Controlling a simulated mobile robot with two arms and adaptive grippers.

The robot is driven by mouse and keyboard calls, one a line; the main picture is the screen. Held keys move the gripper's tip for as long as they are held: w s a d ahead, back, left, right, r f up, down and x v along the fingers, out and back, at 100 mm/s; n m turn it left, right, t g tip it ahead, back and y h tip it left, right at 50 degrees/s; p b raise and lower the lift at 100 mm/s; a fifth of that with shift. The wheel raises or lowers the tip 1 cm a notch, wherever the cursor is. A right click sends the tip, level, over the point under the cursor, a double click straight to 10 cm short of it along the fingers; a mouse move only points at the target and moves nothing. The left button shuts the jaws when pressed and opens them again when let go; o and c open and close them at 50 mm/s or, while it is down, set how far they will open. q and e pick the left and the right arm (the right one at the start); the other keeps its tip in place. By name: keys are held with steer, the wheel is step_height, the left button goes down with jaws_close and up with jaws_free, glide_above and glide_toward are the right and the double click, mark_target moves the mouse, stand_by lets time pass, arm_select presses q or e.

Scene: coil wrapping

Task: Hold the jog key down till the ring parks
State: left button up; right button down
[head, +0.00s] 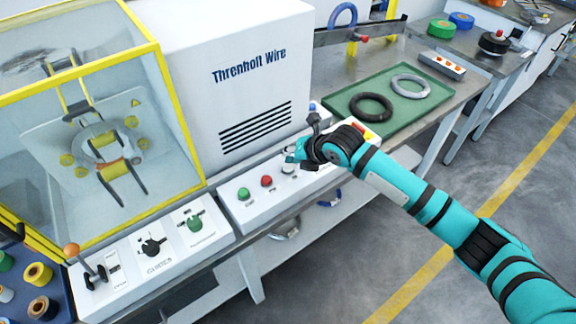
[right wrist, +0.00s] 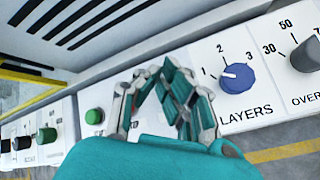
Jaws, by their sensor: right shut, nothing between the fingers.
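The ring (head: 105,150) stands behind the clear, yellow-framed guard of the wrapping machine, with several yellow rollers around it. Its opening's exact position is too small to tell. The front panel (head: 225,208) carries a green button (head: 243,194), a red button (head: 266,181) and a pale round key (head: 288,169). I cannot read which is the jog key. My right gripper (head: 295,155) is shut and empty over the panel, just behind the pale key; contact cannot be told. It also shows in the right wrist view (right wrist: 162,75), left of the blue layers knob (right wrist: 237,78). My left gripper is out of view.
A white machine housing (head: 235,70) rises behind the panel. A green tray (head: 388,119) with a black coil (head: 371,105) and a grey coil lies to the right. A lever (head: 73,252) and knobs are at the panel's left end.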

mark_target(290, 165)
steer(key=shift+f, duration=0.1)
steer(key=shift+f, duration=0.35)
steer(key=shift+f+b, duration=0.45)
steer(key=shift+f, duration=0.1)
stand_by(0.9)
steer(key=shift+r+p, duration=0.85)
steer(key=shift+r, duration=0.1)
steer(key=shift+r, duration=0.15)
step_height(290, 165, up, 5)
steer(key=p, duration=0.4)
